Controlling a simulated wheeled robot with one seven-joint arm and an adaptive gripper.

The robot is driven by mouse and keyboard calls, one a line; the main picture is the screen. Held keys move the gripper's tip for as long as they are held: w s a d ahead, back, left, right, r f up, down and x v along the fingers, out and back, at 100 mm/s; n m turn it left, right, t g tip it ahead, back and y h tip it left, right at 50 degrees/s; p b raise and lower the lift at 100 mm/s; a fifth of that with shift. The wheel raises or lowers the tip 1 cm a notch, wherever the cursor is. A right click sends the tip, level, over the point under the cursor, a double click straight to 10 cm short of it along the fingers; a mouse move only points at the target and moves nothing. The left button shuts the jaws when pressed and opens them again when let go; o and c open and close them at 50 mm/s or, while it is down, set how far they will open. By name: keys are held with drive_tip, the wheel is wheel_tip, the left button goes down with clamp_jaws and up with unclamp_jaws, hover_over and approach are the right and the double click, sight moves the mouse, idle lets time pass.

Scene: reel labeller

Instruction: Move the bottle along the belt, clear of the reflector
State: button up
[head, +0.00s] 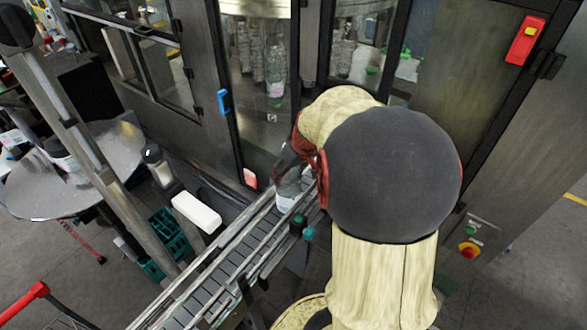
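A clear bottle with a pale label (287,190) stands on the conveyor belt (225,270), near its far end by the machine front. My arm covers part of the bottle from the right. My gripper (284,168) is dark and sits at the bottle's upper part, mostly hidden behind my own arm. I cannot tell whether its fingers touch the bottle, or whether they are open or shut. A small red piece (250,178), possibly the reflector, is left of the bottle beyond the belt's far rail.
A green-topped sensor (298,225) stands at the belt's near rail. A white box (196,212) is beside the belt on the left. Glass machine doors (262,130) stand behind. The belt's nearer stretch is clear. A round table (60,195) is at the left.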

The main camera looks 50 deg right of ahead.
drive_tip(key=s+a+p, duration=0.1)
drive_tip(key=a, duration=1.2)
drive_tip(key=shift+r, duration=0.15)
idle(0.8)
drive_tip(key=shift+f+b, duration=0.3)
drive_tip(key=shift+f, duration=0.1)
idle(0.5)
drive_tip(key=o, duration=2.2)
drive_tip(key=shift+f, duration=0.1)
drive_tip(key=shift+c, duration=0.2)
drive_tip(key=shift+s, duration=0.1)
drive_tip(key=v, duration=1.2)
